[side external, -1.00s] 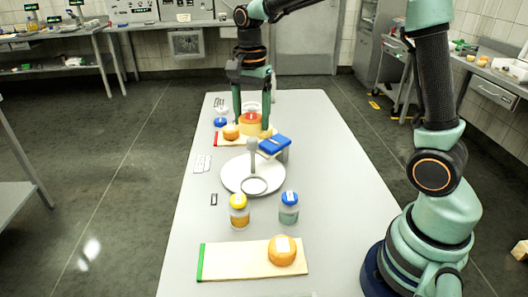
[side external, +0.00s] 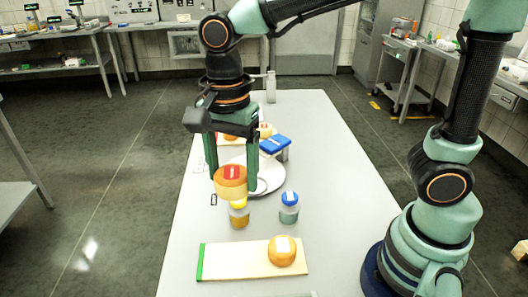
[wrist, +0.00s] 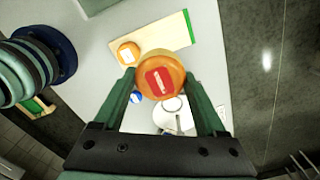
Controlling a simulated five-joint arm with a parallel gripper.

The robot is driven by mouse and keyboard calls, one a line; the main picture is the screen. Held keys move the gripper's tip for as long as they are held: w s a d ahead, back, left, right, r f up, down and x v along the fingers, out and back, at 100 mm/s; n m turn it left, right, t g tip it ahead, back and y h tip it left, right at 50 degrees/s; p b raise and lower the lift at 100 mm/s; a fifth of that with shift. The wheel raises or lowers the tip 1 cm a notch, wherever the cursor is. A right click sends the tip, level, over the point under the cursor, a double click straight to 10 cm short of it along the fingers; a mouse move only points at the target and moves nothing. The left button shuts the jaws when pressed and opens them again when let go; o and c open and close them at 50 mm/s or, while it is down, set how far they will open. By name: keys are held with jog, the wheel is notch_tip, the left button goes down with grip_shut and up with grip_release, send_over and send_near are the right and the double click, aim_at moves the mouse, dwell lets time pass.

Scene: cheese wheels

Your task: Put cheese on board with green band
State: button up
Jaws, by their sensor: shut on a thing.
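My gripper (side external: 232,178) is shut on an orange cheese wheel with a red label (side external: 230,188). The wheel is held up in the air and, in the side view, overlaps the top of the yellow-lidded jar. In the wrist view the wheel (wrist: 160,88) sits between my two fingertips (wrist: 160,78). The board with the green band (side external: 222,262) lies at the front of the table, its band at the left end. Another orange cheese wheel with a white label (side external: 282,251) rests on its right part. In the wrist view this board (wrist: 168,33) is beyond the held wheel.
A yellow-lidded jar (side external: 239,216) and a blue-lidded jar (side external: 289,208) stand behind the green-band board. Behind them are a white plate (side external: 271,182) and a blue-topped object (side external: 275,145). A further board with cheese (side external: 231,139) lies at the back, partly hidden. The green-band board's middle is bare.

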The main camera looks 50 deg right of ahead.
notch_tip(320, 180, down, 20)
jog(key=shift+r, duration=0.15)
dwell(0.4)
jog(key=o, duration=1.6)
jog(key=shift+c, duration=0.2)
notch_tip(320, 180, up, 11)
jog(key=d+r+n+t, duration=0.2)
jog(key=d+r+n, duration=0.4)
jog(key=d+n, duration=0.1)
jog(key=s+d+r+n+t, duration=0.1)
jog(key=d+r+n+t, duration=0.2)
jog(key=d+r+n, duration=0.2)
jog(key=d+n, duration=0.2)
jog(key=d, duration=0.2)
jog(key=shift+s+d+r+t, duration=0.15)
jog(key=shift+d+r+t, duration=0.15)
jog(key=shift+d+r, duration=0.1)
